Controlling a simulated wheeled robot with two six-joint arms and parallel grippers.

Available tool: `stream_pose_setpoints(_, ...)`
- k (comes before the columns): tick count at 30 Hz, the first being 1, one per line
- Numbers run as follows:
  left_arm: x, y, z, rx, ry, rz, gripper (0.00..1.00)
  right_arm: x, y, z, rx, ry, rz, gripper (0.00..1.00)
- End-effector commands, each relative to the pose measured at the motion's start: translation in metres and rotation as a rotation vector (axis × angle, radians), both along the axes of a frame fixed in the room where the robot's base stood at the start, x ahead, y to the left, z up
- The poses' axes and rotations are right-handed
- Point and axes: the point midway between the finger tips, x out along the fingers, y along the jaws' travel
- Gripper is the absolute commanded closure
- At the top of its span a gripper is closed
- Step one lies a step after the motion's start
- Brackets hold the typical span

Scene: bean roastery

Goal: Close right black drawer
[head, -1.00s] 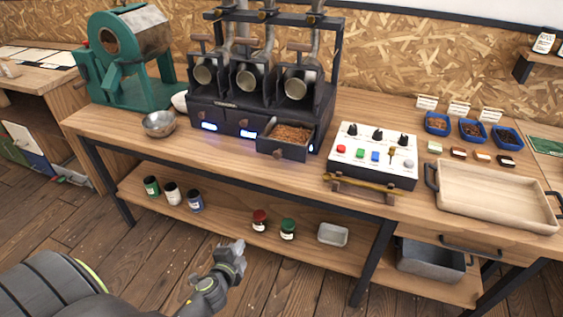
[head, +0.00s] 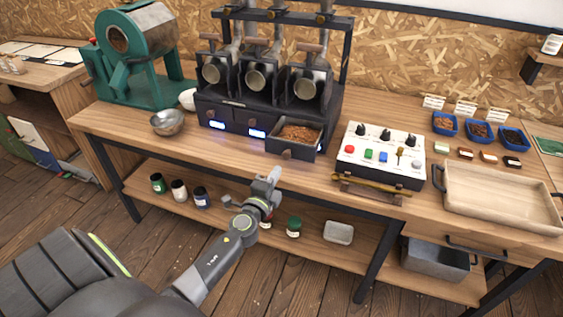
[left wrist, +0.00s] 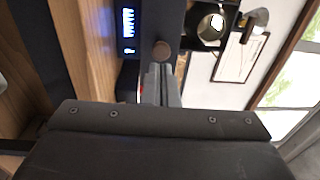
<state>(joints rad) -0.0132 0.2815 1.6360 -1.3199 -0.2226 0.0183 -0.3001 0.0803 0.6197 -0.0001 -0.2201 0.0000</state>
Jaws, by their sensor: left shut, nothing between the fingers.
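The right black drawer (head: 285,151) of the dark roaster unit is pulled out toward me in the head view. It holds brown beans (head: 299,133) and has a round knob on its front. The middle and left drawers of the unit look flush. My left gripper (head: 272,176) is shut and empty, in front of and a little below the open drawer, apart from it in the head view. In the left wrist view the shut fingers (left wrist: 160,84) point toward a round brown knob (left wrist: 161,50). My right gripper is not in view.
A control box (head: 381,155) with knobs and coloured buttons stands right of the drawer, with a wooden tray (head: 500,197) beyond it. A metal bowl (head: 167,122) sits left. Several jars stand on the lower shelf (head: 262,232).

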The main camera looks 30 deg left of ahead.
Motion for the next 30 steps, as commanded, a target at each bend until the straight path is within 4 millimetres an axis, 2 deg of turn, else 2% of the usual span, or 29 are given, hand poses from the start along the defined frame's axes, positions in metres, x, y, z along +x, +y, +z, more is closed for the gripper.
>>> stream_pose_setpoints(3, 0.021, 0.004, 0.002, 0.002, -0.001, 0.000, 1.00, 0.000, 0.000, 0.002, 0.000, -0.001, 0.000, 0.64)
stream_pose_setpoints(9, 0.041, 0.009, 0.002, -0.001, 0.000, -0.001, 1.00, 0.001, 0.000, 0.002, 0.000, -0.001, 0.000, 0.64)
stream_pose_setpoints(25, 0.049, 0.010, 0.002, -0.001, 0.000, 0.000, 1.00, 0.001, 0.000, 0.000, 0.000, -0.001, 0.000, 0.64)
stream_pose_setpoints(30, 0.073, 0.016, -0.001, 0.002, -0.003, -0.001, 1.00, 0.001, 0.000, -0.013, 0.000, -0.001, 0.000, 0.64)
